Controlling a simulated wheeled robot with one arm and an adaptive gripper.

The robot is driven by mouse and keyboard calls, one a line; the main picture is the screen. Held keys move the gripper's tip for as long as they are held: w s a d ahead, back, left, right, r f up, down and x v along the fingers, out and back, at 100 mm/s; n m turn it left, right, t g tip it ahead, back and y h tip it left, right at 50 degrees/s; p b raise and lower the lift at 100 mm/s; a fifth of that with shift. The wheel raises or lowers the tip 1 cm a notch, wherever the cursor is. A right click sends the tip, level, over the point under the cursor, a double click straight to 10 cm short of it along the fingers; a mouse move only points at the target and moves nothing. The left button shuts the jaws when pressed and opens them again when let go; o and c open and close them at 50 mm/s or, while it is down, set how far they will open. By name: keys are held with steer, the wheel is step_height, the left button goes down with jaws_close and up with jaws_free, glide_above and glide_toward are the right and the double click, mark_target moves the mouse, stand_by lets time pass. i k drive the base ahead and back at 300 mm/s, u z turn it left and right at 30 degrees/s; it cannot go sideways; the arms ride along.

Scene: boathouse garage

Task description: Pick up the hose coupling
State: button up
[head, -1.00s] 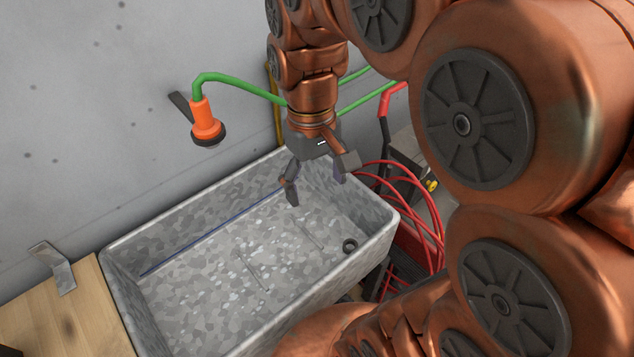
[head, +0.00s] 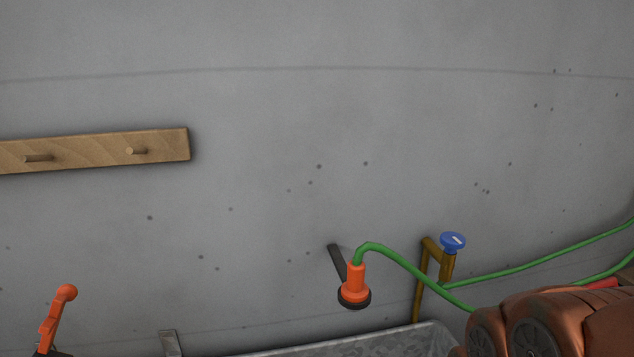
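The hose coupling (head: 354,284) is an orange fitting with a black ring at its lower end. It hangs at the end of a green hose (head: 405,269), in front of the grey wall and above the back of the metal trough. A dark bracket (head: 338,261) on the wall is right behind it; I cannot tell whether they touch. My gripper is out of view below the frame. Only part of my copper-coloured arm shows at the lower right, apart from the coupling.
The galvanised trough (head: 400,342) shows only its back rim at the bottom. A brass tap pipe with a blue handle (head: 453,242) stands right of the coupling. A wooden peg rail (head: 95,150) is on the wall at left. An orange-handled object (head: 57,318) is lower left.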

mark_target(354, 289)
steer(key=u, duration=0.3)
steer(key=k, duration=0.35)
steer(key=u, duration=0.85)
